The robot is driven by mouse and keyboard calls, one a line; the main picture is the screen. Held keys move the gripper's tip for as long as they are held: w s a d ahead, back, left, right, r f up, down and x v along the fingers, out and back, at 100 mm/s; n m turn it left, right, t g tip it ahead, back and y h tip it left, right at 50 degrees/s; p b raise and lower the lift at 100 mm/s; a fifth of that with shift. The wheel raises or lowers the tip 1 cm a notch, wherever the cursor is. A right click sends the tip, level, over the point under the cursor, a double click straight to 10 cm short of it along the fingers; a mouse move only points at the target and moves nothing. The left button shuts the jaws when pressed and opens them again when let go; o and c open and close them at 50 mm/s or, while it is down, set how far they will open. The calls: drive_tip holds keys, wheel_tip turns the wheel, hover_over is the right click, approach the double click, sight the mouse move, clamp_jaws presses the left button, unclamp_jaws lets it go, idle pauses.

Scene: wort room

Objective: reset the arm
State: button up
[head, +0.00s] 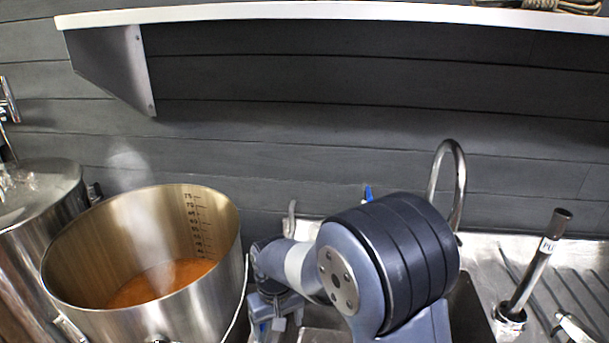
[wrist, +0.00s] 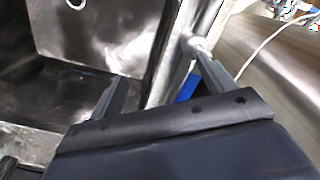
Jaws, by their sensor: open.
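My arm (head: 385,265) is bent low in front of the sink in the head view. My gripper (wrist: 155,75) shows in the wrist view with its two fingers spread apart and nothing seen between them. It points down near the sink's edge, beside the steel pot. In the head view the gripper's end is mostly hidden low in the picture, right of the pot. The sink basin (wrist: 100,35) lies to the left of the fingers in the wrist view.
A large steaming pot (head: 75,245) with orange-brown liquid stands close left of my arm. Another steel vessel (head: 40,195) is behind it. A curved tap (head: 458,165) and an upright tool (head: 535,265) stand to the right. A white-edged shelf (head: 330,12) runs above.

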drive_tip(key=shift+s+d+r+m, duration=0.1)
drive_tip(key=shift+s+r+m, duration=0.3)
drive_tip(key=shift+m, duration=0.75)
drive_tip(key=shift+s+d+r+m, duration=0.1)
drive_tip(key=shift+s+r+m, duration=0.15)
drive_tip(key=shift+s+m, duration=0.6)
drive_tip(key=shift+s+d+r+m, duration=0.1)
drive_tip(key=shift+s+r+m, duration=0.2)
drive_tip(key=shift+m, duration=1.1)
